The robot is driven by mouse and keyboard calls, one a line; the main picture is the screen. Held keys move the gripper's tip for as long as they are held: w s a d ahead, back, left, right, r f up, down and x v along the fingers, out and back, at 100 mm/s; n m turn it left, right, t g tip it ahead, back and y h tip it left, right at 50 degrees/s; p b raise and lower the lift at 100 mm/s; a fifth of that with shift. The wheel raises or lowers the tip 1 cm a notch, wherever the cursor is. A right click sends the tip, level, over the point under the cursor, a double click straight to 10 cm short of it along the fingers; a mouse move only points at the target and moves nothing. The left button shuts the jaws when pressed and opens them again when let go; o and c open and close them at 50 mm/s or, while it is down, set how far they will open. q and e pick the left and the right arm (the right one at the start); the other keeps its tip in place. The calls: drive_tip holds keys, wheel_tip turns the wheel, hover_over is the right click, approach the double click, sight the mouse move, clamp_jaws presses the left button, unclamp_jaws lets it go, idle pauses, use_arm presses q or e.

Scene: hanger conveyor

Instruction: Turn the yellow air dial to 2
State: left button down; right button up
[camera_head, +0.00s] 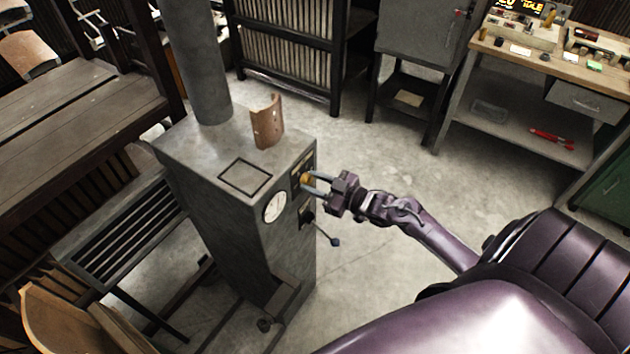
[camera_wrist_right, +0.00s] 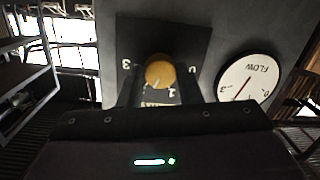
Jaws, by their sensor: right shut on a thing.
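The yellow air dial (camera_head: 307,179) is a round knob on a dark plate on the side of the grey metal cabinet (camera_head: 285,235). In the right wrist view the dial (camera_wrist_right: 160,70) shows a pale pointer mark toward its lower left edge. On the plate (camera_wrist_right: 190,45) I see an upside-down 3 at left, a 0 at right and a 1 below right; a 2 is not visible. My right gripper (camera_head: 313,183) reaches in from the right and is shut on the dial, one finger either side. My left gripper is not in view.
A white round FLOW gauge (camera_head: 275,206) with a red needle sits beside the dial. A small lever (camera_head: 335,241) sticks out below. A curved brown plate (camera_head: 267,121) stands on the cabinet top. The floor (camera_head: 400,165) to the right is open; a workbench (camera_head: 530,75) stands behind.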

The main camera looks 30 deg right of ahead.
drive_tip(key=shift+m, duration=0.6)
drive_tip(key=shift+f, duration=0.1)
drive_tip(key=o, duration=1)
drive_tip(key=shift+c, duration=0.2)
drive_tip(key=b+v, duration=0.1)
drive_tip(key=v, duration=0.6)
drive_tip(key=shift+s+d, duration=0.25)
drive_tip(key=shift+s, duration=0.1)
